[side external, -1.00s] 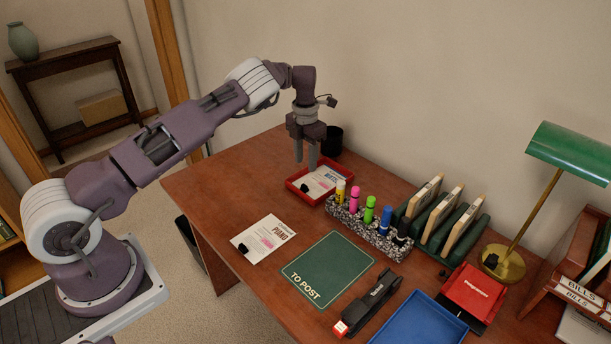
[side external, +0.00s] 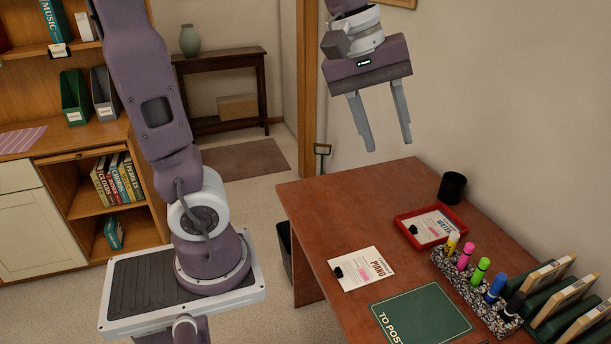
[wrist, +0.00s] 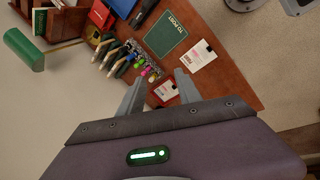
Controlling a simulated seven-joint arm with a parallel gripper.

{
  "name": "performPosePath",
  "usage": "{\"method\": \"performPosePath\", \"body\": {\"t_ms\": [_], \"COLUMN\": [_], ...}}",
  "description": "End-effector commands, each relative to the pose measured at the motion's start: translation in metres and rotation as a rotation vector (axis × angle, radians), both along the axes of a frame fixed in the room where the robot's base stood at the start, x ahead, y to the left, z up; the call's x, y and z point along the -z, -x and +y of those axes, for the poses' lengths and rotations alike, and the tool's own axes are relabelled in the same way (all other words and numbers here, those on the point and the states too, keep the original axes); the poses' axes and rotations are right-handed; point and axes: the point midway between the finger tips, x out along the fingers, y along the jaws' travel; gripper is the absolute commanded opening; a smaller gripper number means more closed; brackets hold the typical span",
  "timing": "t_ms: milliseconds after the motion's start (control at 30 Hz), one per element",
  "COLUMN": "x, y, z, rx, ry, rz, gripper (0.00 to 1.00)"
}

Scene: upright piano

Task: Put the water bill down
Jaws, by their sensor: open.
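The water bill (side external: 434,226) is a white sheet with blue lettering and a pink mark. It lies in a small red tray (side external: 402,217) on the desk, with a black clip at its near left edge. The tray also shows in the wrist view (wrist: 165,91), partly hidden by my fingers. My gripper (side external: 387,148) is open and empty, high above the back of the desk, well clear of the tray. Its two spread fingers also show in the wrist view (wrist: 159,76).
A piano bill (side external: 362,269) and a green "TO POST" mat (side external: 422,316) lie nearer on the desk. A speckled marker holder (side external: 474,289) stands beside the tray, with a black cup (side external: 452,187) behind. Green-slotted envelopes (side external: 567,300) stand at the right.

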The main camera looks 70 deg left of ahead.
Motion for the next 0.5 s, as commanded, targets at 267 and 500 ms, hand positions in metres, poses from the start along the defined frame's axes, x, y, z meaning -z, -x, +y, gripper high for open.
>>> {"method": "performPosePath", "body": {"t_ms": [267, 500], "x": [0.035, 0.041], "y": [0.129, 0.137], "z": [-0.023, -0.023], "rx": [0.832, 0.904], "ry": [-0.511, -0.564], "rz": [-0.225, -0.232], "gripper": [0.41, 0.41]}}
